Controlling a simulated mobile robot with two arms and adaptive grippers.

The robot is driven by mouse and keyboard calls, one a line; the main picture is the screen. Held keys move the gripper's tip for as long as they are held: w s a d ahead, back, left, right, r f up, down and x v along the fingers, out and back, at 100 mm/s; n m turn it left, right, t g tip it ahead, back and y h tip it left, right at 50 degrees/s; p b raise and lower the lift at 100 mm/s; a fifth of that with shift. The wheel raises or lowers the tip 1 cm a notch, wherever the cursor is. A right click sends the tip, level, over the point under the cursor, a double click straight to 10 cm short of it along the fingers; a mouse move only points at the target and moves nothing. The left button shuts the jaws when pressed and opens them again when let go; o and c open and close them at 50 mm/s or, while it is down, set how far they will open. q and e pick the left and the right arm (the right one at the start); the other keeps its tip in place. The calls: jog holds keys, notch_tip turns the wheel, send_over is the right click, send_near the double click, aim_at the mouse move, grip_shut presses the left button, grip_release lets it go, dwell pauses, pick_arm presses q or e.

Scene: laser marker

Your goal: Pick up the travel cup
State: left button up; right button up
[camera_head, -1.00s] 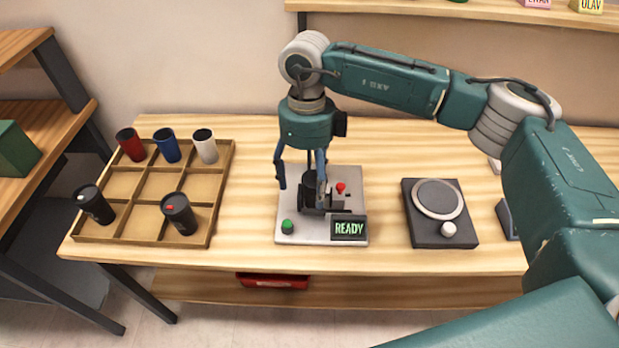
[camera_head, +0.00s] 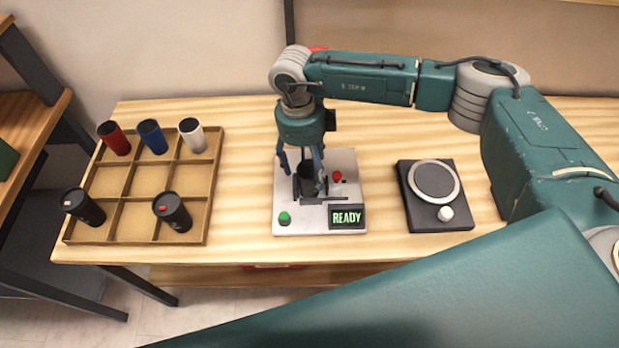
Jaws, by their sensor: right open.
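My right gripper (camera_head: 302,172) is open and points down over the laser marker (camera_head: 345,163), a pale plate with a green button, a red knob and a READY display. A dark cup-like thing (camera_head: 306,178) stands on the marker between the fingers, partly hidden by them; I cannot tell whether they touch it. More cups stand in the wooden tray (camera_head: 212,190) at left: a red cup (camera_head: 114,138), a blue cup (camera_head: 152,137), a white cup (camera_head: 192,135), a black cup with a pale dot (camera_head: 84,207) and a black cup with a red dot (camera_head: 172,212). My left gripper is out of view.
A dark box with a round grey disc and a pale knob (camera_head: 430,195) sits right of the marker. Bare tabletop (camera_head: 245,180) lies between tray and marker. A shelf (camera_head: 30,130) stands at far left. A large teal arm link of mine covers the lower right.

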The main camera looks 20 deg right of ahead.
jog(key=shift+s+f, duration=0.15)
jog(key=shift+f, duration=0.75)
jog(key=shift+d+f, duration=0.1)
jog(key=shift+f, duration=0.15)
jog(key=c, duration=0.8)
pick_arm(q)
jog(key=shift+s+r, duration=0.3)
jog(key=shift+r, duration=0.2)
pick_arm(e)
jog(key=shift+c, duration=0.2)
